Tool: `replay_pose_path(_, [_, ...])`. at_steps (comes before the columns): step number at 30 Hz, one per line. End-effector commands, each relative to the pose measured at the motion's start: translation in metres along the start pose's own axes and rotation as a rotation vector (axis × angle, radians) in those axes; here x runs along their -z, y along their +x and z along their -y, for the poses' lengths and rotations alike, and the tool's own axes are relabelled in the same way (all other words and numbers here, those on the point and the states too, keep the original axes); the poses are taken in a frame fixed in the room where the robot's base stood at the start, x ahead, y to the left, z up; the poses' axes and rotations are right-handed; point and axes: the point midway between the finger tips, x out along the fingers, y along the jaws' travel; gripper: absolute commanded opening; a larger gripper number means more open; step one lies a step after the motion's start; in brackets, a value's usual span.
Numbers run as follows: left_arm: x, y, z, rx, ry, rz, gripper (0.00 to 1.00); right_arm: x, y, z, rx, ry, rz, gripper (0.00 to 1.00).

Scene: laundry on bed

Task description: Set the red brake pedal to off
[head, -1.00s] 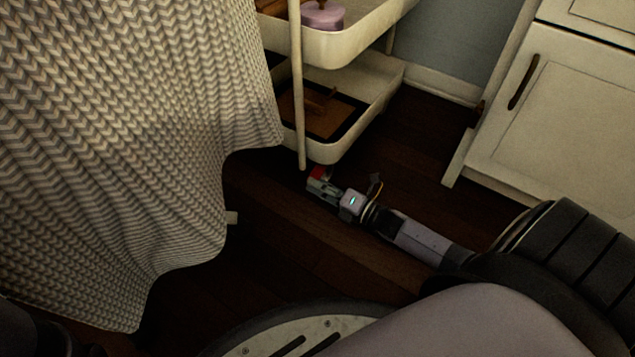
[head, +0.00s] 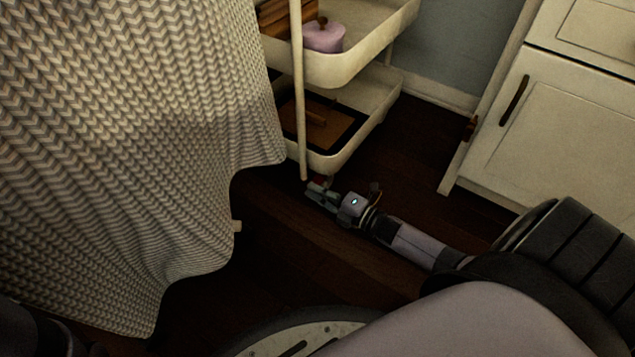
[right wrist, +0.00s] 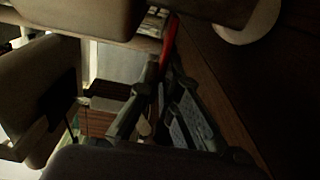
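The red brake pedal shows in the right wrist view (right wrist: 169,42) as a narrow red strip just beyond my right fingertips. In the head view only a dim bit of red shows by the foot of the cart's post. My right gripper (head: 318,192) is low over the floor at the cart's near lower corner, its fingers pointing left. In the right wrist view its tips (right wrist: 165,72) are close together near the red strip. I cannot tell whether they touch it or have it between them. The pedal's setting cannot be read. My left gripper is out of view.
The white tiered cart (head: 345,160) stands right above my right gripper and holds a lilac container (head: 324,38) and brown items. A knitted blanket (head: 120,150) hangs at the left. A white cabinet (head: 560,140) stands at the right. Dark wooden floor (head: 290,260) lies open between.

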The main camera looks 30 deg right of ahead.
Motion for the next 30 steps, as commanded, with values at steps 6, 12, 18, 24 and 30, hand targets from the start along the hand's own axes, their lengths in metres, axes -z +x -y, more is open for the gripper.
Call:
replay_pose_path(6, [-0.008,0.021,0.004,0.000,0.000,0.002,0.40,-0.001,0.000,-0.015,-0.001,0.173,0.000,0.00])
replay_pose_path(12, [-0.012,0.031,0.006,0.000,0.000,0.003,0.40,-0.003,0.000,-0.021,-0.001,0.300,-0.001,0.00])
replay_pose_path(18, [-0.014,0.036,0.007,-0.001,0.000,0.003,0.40,-0.005,0.000,-0.024,-0.002,0.377,-0.001,0.00])
replay_pose_path(24, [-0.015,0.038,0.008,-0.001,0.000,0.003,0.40,-0.006,0.000,-0.025,-0.002,0.411,0.000,0.00])
replay_pose_path(30, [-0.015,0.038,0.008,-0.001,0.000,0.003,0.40,-0.006,0.000,-0.025,-0.002,0.417,0.000,0.00])
